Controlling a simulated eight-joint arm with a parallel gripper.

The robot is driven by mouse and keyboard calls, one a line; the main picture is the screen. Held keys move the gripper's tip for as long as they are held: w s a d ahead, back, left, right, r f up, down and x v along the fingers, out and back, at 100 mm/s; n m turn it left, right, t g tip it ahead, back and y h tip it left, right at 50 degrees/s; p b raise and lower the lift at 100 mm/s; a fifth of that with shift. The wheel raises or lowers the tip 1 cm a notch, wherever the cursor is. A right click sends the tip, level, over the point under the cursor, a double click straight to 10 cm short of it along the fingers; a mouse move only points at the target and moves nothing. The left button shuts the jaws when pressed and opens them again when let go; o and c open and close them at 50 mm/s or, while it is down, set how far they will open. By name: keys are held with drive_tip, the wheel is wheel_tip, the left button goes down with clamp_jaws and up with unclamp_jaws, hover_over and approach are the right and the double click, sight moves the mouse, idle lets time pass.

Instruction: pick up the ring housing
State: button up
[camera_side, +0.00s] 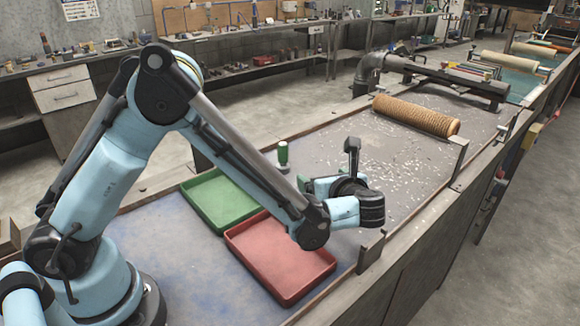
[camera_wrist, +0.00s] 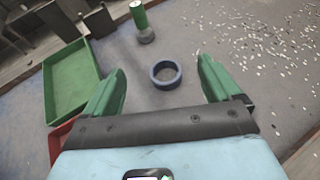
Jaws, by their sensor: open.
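The ring housing is a blue ring (camera_wrist: 166,84) lying flat on the grey worktop in the wrist view. It sits beyond and between my two green fingers, with its open centre facing up. My gripper (camera_wrist: 161,66) is open, with a wide gap and nothing between the fingers. The fingers do not appear to touch the ring. In the side view my gripper (camera_side: 308,185) hangs above the worktop just beyond the red tray. I cannot make out the ring in the side view; my arm's end may hide it.
A green tray (camera_side: 190,199) and a red tray (camera_side: 238,252) stand on the near worktop. A green cylinder on a grey base (camera_side: 283,153) stands upright near the ring. White chips (camera_side: 412,155) are scattered on the right, and a brown mesh tube (camera_side: 415,115) lies farther back.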

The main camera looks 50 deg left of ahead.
wheel_tip(320, 180, down, 6)
drive_tip(key=shift+x, duration=3.75)
drive_tip(key=c, duration=1.3)
drive_tip(key=shift+r, duration=0.2)
